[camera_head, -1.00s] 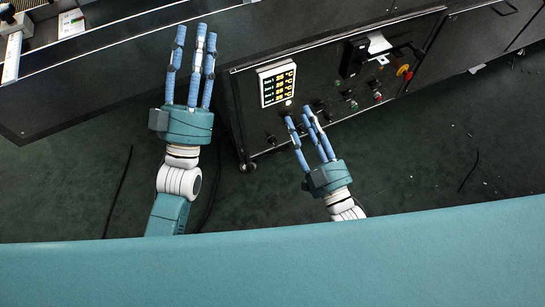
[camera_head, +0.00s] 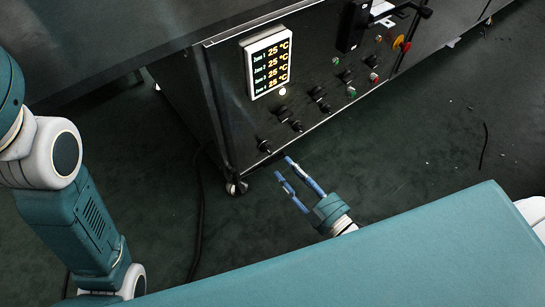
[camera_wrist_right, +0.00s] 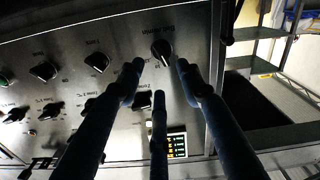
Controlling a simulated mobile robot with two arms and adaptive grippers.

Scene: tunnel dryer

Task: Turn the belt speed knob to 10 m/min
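The belt speed knob appears to be the black knob (camera_head: 264,146) at the lower left corner of the control panel in the head view. In the right wrist view this knob (camera_wrist_right: 161,52) sits under a blurred label, and its setting is too small to read. My right gripper (camera_head: 285,168) is open and empty, just in front of the panel's lower edge. In the right wrist view its spread fingers (camera_wrist_right: 158,75) point at the panel, with the knob just beyond and between the two outer tips. Contact is not visible. My left gripper is out of view.
Several other black knobs (camera_head: 317,93) sit close by on the panel (camera_head: 226,98). A display (camera_head: 267,62) shows zones at 25 °C. Green and red buttons and a red-and-yellow switch (camera_head: 400,43) are farther right. A caster (camera_head: 237,187) stands below. The floor in front is mostly clear.

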